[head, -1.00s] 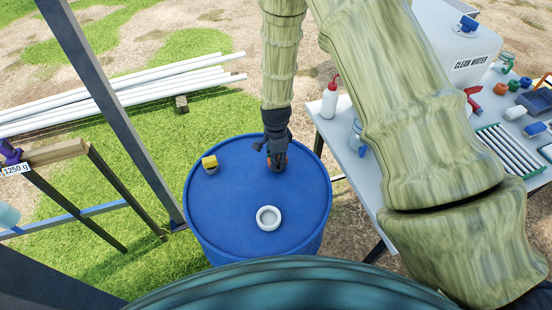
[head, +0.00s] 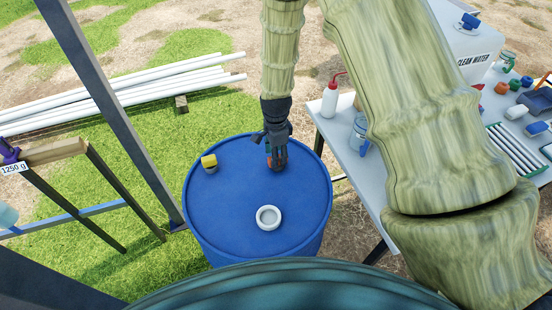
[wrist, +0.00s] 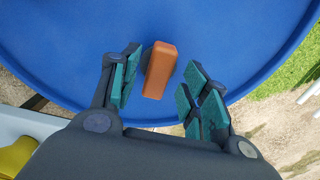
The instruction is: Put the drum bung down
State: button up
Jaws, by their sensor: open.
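The drum bung (wrist: 158,70) is an orange block-shaped grip on a dark round base, resting on the blue drum lid (head: 225,215). In the head view only a bit of its orange shows below my gripper (head: 277,155). In the wrist view my gripper (wrist: 160,92) is open. Its teal-padded fingers stand on either side of the orange grip, with clear gaps on both sides. The bung looks upright; its underside is hidden. A white ring (head: 268,217) lies nearer on the lid.
A yellow-topped piece (head: 209,163) stands at the lid's left. A table (head: 340,140) at the right holds a red-tipped wash bottle (head: 330,97), a jar and sampling items. A dark frame post (head: 115,105) rises at the left. The lid's left and front are mostly clear.

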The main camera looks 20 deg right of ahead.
notch_tip(320, 180, up, 9)
jog(key=b, duration=0.2)
jog(key=shift+b, duration=0.35)
jog(key=shift+r, duration=0.1)
